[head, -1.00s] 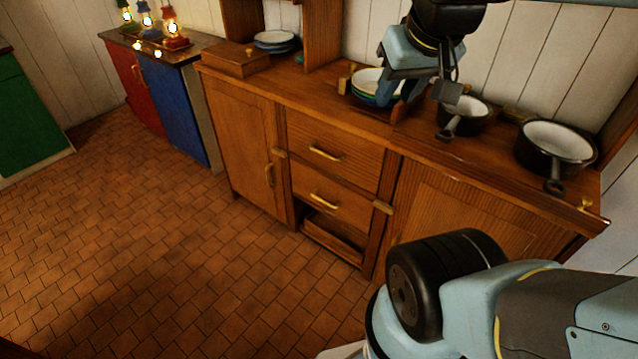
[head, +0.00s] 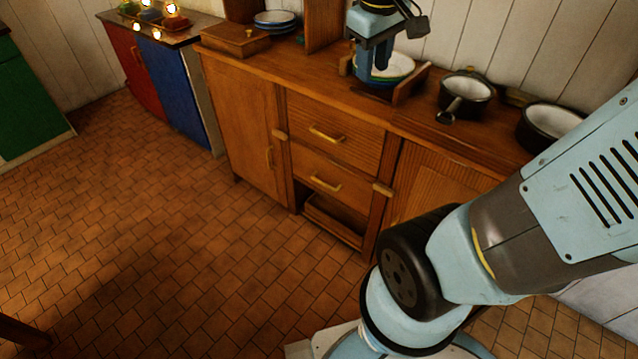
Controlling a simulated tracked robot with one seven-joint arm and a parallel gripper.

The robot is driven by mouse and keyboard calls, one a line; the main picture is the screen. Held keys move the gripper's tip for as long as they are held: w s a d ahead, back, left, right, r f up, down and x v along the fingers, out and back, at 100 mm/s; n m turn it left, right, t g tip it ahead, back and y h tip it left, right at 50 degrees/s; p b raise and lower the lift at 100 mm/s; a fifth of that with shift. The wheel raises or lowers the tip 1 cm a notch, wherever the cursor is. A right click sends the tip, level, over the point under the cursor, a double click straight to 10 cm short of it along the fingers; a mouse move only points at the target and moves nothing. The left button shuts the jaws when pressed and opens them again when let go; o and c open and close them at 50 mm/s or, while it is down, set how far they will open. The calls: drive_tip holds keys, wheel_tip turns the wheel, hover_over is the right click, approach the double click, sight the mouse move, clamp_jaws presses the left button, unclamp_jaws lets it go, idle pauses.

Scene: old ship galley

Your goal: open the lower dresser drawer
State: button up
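The wooden dresser (head: 232,125) stands against the white plank wall. It has two stacked drawers in its middle, each with a brass bar handle. The lower drawer (head: 346,205) is shut, or nearly so, with its handle (head: 325,184) facing the room. The upper drawer (head: 310,112) looks shut too.
Plates (head: 396,67) sit in a wooden rack on the dresser top. A small pan (head: 465,97) and a larger pot (head: 545,125) stand to the right. Below the drawers is an open compartment (head: 334,221). The tiled floor (head: 190,260) in front is clear.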

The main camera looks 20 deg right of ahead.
sight(322, 183)
drive_tip(key=w+a+f+n+g+h, duration=0.25)
drive_tip(key=w+f+n+h, duration=0.25)
drive_tip(key=w+f+n, duration=0.55)
drive_tip(key=w+a+f+n+g+h, duration=0.2)
drive_tip(key=w+a+f+n+h, duration=0.25)
drive_tip(key=w+f, duration=0.95)
drive_tip(key=s+a+f+n+t+h, duration=0.15)
drive_tip(key=f+n+t, duration=0.5)
drive_tip(key=f, duration=0.75)
drive_tip(key=a+f+n+t+h, duration=0.1)
drive_tip(key=f+n+t+h, duration=0.15)
drive_tip(key=f+n, duration=0.9)
drive_tip(key=s+a+f+n+t+h, duration=0.15)
drive_tip(key=f+n+t, duration=0.4)
drive_tip(key=f, duration=1.05)
drive_tip(key=shift+g, duration=0.3)
drive_tip(key=x, duration=1.3)
drive_tip(key=shift+w+d+r, duration=0.1)
drive_tip(key=shift+w+r, duration=0.05)
drive_tip(key=shift+w, duration=0.05)
clamp_jaws()
